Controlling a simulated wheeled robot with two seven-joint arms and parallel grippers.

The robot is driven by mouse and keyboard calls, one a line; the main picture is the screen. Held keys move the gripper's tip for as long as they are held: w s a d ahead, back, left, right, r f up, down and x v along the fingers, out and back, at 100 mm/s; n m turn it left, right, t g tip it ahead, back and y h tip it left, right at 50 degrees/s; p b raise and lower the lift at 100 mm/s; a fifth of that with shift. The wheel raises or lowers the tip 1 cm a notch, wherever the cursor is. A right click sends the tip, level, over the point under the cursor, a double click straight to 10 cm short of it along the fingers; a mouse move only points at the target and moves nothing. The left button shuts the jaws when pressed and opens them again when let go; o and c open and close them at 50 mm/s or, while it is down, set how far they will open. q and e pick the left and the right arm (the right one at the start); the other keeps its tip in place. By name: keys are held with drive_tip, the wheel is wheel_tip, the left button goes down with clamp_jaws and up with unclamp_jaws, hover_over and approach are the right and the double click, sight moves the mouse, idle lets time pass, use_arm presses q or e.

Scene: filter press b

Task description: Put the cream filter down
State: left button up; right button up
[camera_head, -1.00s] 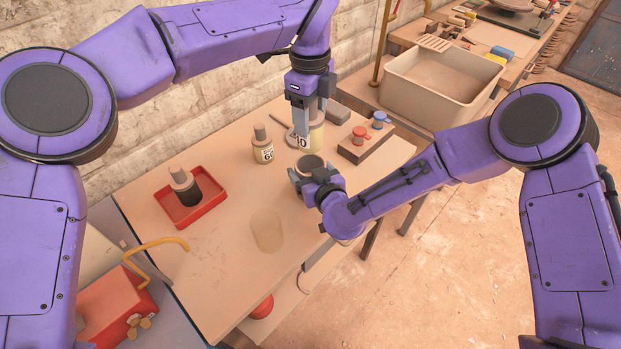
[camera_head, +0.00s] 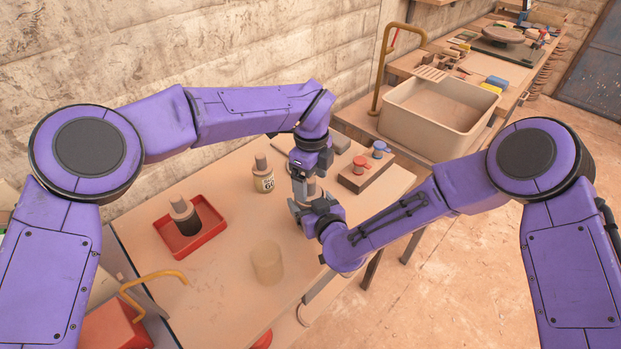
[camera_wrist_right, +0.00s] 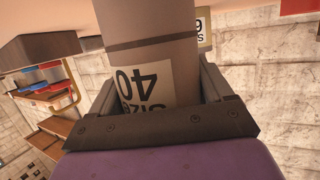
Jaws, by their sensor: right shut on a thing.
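The cream filter (camera_wrist_right: 152,70) is a cylinder with an upside-down "Size 40" label, seen between my right gripper's fingers (camera_wrist_right: 160,100) in the right wrist view. It looks grey-brown in shadow there, with a dark seam across it. In the head view my right gripper (camera_head: 312,212) is above the right part of the table (camera_head: 222,275), shut on it. A small tan part (camera_head: 312,188) shows between the two grippers. My left gripper (camera_head: 303,185) points down just above and beside the right one. Its fingertips are mostly hidden, so its opening is unclear.
A cream "60" jar (camera_head: 263,178) stands behind left. A dark-bodied piece (camera_head: 184,214) stands in a red tray (camera_head: 205,238). A translucent cylinder (camera_head: 267,262) stands in front. A block with red and blue knobs (camera_head: 368,180) is at right. The table's middle is clear.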

drive_tip(key=shift+w, duration=0.1)
use_arm(q)
wheel_tip(320, 180, up, 12)
idle(0.4)
use_arm(e)
drive_tip(key=o, duration=1.2)
